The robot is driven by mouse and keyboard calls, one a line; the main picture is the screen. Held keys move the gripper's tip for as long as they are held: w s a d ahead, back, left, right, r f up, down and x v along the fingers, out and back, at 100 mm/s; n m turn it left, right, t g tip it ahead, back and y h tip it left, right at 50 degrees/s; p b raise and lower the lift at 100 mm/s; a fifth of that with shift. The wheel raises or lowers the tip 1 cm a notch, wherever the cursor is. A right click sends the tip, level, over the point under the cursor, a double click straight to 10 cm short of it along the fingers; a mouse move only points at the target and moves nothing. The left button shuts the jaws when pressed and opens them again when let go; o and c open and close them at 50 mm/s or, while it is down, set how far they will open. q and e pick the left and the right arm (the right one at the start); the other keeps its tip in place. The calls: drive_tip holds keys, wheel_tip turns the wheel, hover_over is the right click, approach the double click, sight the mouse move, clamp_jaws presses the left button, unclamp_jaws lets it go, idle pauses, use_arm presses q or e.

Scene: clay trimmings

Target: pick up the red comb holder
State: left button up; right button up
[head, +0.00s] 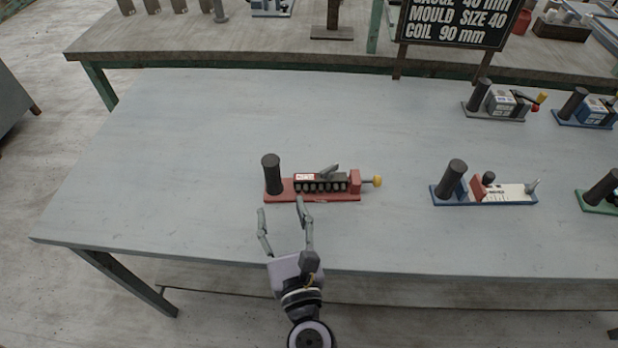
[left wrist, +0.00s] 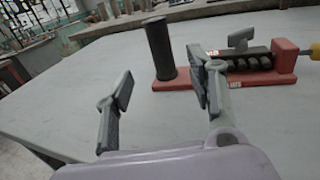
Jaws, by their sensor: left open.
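The red comb holder (head: 330,197) sits on the pale grey table, left of the table's middle in the head view. It has a red base, a dark upright cylinder handle (head: 271,174) at its left end, a row of black pieces and a yellow knob (head: 377,181) at its right end. It also shows in the left wrist view (left wrist: 180,84), cut off at the right edge. My left gripper (head: 282,208) is open and empty, just on the near side of the holder's left half. Its right finger overlaps the base in both views; I cannot tell whether they touch. My right gripper is out of view.
A blue-based device (head: 510,197) stands to the right, with a green-based one (head: 600,208) at the right edge. A grey-based device (head: 497,117) and another blue-based one (head: 585,124) stand farther back. The table's left part is clear (head: 150,170). A black sign (head: 455,22) stands behind.

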sight(274, 179)
use_arm(q)
drive_tip(key=x, duration=0.4)
drive_tip(key=shift+w+a+p, duration=0.1)
drive_tip(key=shift+w+p, duration=0.3)
drive_tip(key=shift+w+a, duration=0.1)
drive_tip(key=shift+w, duration=0.3)
drive_tip(key=p+x, duration=0.1)
drive_tip(key=x, duration=0.4)
drive_tip(key=shift+w+a, duration=0.1)
drive_tip(key=shift+w, duration=0.25)
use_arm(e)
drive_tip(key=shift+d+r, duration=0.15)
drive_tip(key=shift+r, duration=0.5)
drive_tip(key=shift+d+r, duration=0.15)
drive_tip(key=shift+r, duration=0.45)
use_arm(q)
drive_tip(key=shift+c, duration=0.6)
clamp_jaws()
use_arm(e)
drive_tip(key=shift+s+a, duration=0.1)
